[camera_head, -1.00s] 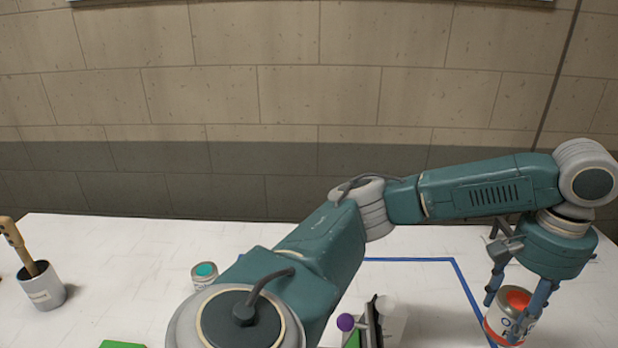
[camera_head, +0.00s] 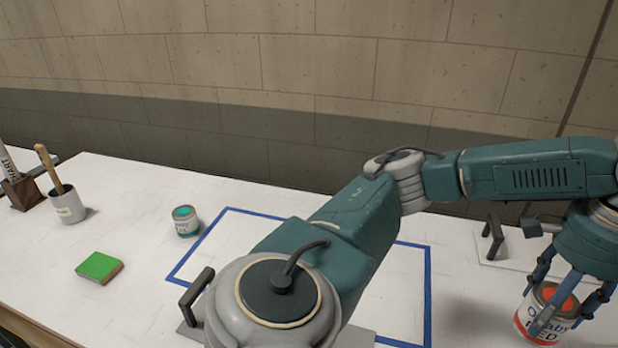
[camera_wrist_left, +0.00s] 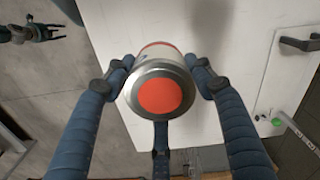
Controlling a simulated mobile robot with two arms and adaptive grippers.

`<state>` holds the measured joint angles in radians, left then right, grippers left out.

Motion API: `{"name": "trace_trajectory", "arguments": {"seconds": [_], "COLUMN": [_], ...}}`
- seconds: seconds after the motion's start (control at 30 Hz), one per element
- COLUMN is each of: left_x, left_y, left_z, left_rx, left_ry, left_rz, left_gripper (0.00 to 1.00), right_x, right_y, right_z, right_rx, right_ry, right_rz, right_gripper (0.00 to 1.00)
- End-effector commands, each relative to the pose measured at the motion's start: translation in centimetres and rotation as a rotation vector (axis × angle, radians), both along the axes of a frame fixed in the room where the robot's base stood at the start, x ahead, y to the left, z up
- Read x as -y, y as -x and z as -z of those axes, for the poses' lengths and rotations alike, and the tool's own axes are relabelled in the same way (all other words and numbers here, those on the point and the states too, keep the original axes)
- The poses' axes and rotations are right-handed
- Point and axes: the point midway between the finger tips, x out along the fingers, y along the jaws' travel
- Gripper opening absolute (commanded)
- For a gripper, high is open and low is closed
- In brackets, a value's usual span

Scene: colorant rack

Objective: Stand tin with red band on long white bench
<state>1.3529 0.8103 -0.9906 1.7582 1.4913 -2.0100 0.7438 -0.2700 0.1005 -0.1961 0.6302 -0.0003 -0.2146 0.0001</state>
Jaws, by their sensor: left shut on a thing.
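The tin with the red band (camera_head: 535,325) has an orange-red lid and a white label, and is at the lower right of the head view. My left gripper (camera_head: 553,312) is shut on it, fingers around its sides. In the left wrist view the tin (camera_wrist_left: 160,95) is seen lid-on between the fingers, with the white bench top (camera_wrist_left: 205,30) beyond it. The long white bench (camera_head: 130,215) fills the lower head view. I cannot tell whether the tin's base touches it. My right gripper (camera_wrist_left: 38,32) seems to show small at the wrist view's upper left; its jaw state is unclear.
A blue-taped rectangle (camera_head: 428,300) marks the bench, partly hidden by my arm. A teal-lidded tin (camera_head: 186,221), green block (camera_head: 98,266) and brush cup (camera_head: 66,205) stand left. A dark handle (camera_head: 195,291) is near the front and another (camera_head: 493,238) is at right.

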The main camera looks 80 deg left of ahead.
Motion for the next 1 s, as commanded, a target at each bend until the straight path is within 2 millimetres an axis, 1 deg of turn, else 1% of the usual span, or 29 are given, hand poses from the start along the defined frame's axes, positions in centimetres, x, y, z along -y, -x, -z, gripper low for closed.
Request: {"name": "trace_trajectory", "arguments": {"seconds": [0.03, 0.2, 0.3, 0.37, 0.47, 0.73, 0.8, 0.9, 1.0], "left_x": [0.0, 0.0, 0.0, 0.1, 0.1, -0.1, -0.1, -0.1, -0.1], "left_y": [0.0, 0.0, 0.0, 0.1, 0.2, 0.2, 0.2, 0.2, 0.1], "left_z": [0.0, 0.0, 0.5, 1.4, 3.8, 10.6, 12.3, 14.2, 15.3], "left_rx": [0.0, 0.0, -0.001, -0.003, -0.007, -0.006, -0.004, -0.003, -0.001], "left_ry": [0.0, 0.0, 0.0, 0.001, 0.001, -0.002, -0.002, -0.001, 0.0], "left_rz": [0.003, 0.004, 0.004, 0.004, 0.004, 0.002, 0.003, 0.003, 0.003], "left_gripper": [0.24, 0.24, 0.24, 0.24, 0.24, 0.24, 0.24, 0.24, 0.24], "right_x": [-0.1, -1.5, -2.5, -2.8, -2.7, -1.8, -1.5, -1.4, -1.3], "right_y": [1.1, 4.4, 5.4, 5.5, 5.1, 2.1, 2.0, 2.2, 2.8], "right_z": [0.1, 0.3, 0.5, 0.7, 1.2, 0.1, -0.1, -0.2, -0.3], "right_rx": [-0.016, -0.061, -0.075, -0.076, -0.069, -0.027, -0.025, -0.029, -0.037], "right_ry": [-0.001, -0.014, -0.025, -0.029, -0.029, -0.019, -0.018, -0.015, -0.014], "right_rz": [0.0, 0.003, 0.002, 0.001, 0.0, 0.003, 0.004, 0.004, 0.005], "right_gripper": [0.4, 0.4, 0.4, 0.4, 0.4, 0.4, 0.4, 0.4, 0.4]}}
